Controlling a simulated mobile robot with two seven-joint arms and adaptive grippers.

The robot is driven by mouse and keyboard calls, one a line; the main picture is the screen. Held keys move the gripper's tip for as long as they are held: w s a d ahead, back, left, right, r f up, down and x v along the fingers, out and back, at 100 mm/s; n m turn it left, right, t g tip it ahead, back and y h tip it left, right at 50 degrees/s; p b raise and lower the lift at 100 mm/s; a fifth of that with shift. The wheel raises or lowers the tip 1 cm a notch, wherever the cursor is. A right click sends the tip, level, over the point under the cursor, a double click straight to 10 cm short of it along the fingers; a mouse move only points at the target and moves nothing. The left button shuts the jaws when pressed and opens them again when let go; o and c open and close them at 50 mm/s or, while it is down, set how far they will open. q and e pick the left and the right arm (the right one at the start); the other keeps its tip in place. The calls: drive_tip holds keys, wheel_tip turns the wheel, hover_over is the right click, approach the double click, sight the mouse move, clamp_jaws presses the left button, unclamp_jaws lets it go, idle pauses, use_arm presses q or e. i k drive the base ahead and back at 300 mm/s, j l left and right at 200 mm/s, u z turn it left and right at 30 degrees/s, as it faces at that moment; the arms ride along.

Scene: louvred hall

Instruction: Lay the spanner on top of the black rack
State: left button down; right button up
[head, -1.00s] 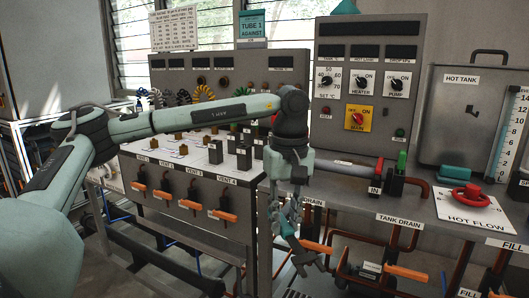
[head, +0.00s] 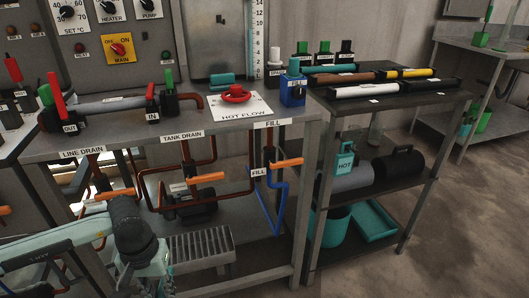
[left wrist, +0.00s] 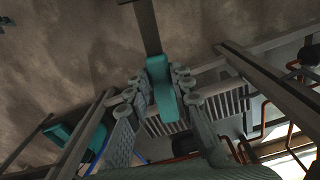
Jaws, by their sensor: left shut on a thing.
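The spanner (left wrist: 159,82) shows in the left wrist view, with a teal part between my fingers and a dark grey shaft running to the top edge. My left gripper (left wrist: 160,98) is shut on it. In the head view my left gripper (head: 148,283) is low at the bottom left, partly cut off by the frame edge, and the spanner is hard to make out there. The black rack (head: 398,107) stands at the right, well apart from the gripper. Its top bears several tubes. My right gripper is in neither view.
The grey bench (head: 225,130) with pipes and valves lies between my left gripper and the rack. Orange valve handles (head: 287,162) stick out below it. A blue box (head: 292,90) stands on the bench's right end. The rack top has a bare strip at its front edge.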

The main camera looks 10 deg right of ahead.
sight(377, 64)
drive_tip(key=u, duration=0.5)
drive_tip(key=l+u, duration=0.1)
drive_tip(key=u, duration=0.35)
drive_tip(key=l+u, duration=0.1)
drive_tip(key=u, duration=0.4)
drive_tip(key=l+u, duration=0.1)
drive_tip(key=u, duration=0.85)
drive_tip(key=l+u, duration=0.1)
drive_tip(key=u, duration=0.4)
drive_tip(key=k+l+u, duration=0.15)
drive_tip(key=u, duration=0.2)
drive_tip(key=k+l+u, duration=0.15)
drive_tip(key=u, duration=0.2)
drive_tip(key=k+l+u, duration=0.1)
drive_tip(key=u, duration=0.25)
drive_tip(key=k+z, duration=0.4)
drive_tip(key=k, duration=0.6)
drive_tip(key=k+z, duration=0.2)
drive_tip(key=k, duration=0.75)
drive_tip(key=k+u, duration=0.1)
drive_tip(key=k, duration=0.85)
drive_tip(key=k+j+u, duration=0.1)
drive_tip(key=k+u, duration=0.25)
drive_tip(key=k+j+u, duration=0.35)
drive_tip(key=k+l+u, duration=0.1)
drive_tip(key=k+u, duration=0.15)
drive_tip(key=u, duration=0.15)
drive_tip(key=k+u, duration=0.45)
drive_tip(key=u, duration=0.3)
drive_tip(key=j, duration=0.05)
